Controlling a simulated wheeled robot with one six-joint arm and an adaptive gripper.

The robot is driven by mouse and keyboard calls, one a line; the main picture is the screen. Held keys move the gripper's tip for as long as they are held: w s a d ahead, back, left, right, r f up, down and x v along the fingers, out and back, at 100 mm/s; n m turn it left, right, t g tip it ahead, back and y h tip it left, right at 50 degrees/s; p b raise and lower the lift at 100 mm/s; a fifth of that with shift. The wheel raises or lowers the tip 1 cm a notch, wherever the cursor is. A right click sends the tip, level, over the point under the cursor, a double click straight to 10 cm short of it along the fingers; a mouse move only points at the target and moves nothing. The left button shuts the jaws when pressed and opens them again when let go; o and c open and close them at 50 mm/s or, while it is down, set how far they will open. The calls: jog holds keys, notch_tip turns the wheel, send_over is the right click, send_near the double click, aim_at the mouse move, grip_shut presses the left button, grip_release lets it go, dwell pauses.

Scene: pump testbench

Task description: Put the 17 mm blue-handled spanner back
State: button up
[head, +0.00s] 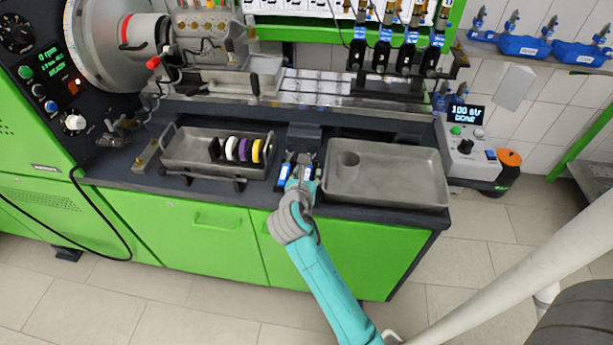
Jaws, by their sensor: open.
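My gripper (302,160) is over the dark bench top, between the two metal trays, with its fingers pointing to the back. It is open.
A left tray (186,155) has white, purple and yellow discs in it. A right tray (400,185) holds only a round cup-like part. A dark block (304,130) stands behind my gripper. Blue-labelled injectors (384,50) hang above. A control box (468,150) is at the right.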

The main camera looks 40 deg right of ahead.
jog(key=v, duration=1.2)
jog(key=shift+r, duration=0.15)
jog(key=s+a+f+m+t+y, duration=0.4)
jog(key=s+a+f+m+y, duration=0.4)
jog(key=s+f, duration=0.45)
jog(key=s+a+r+m+t+y, duration=0.1)
jog(key=s+r+m, duration=0.3)
jog(key=s+m, duration=0.4)
jog(key=s+a+r+m+t+y, duration=0.1)
jog(key=s+a+r+m, duration=0.3)
jog(key=s+m, duration=0.5)
jog(key=s, duration=0.2)
jog(key=shift+s+r+m+t+y, duration=0.2)
jog(key=shift+s+m+t+y, duration=0.1)
jog(key=shift+y, duration=0.1)
jog(key=shift+d, duration=0.15)
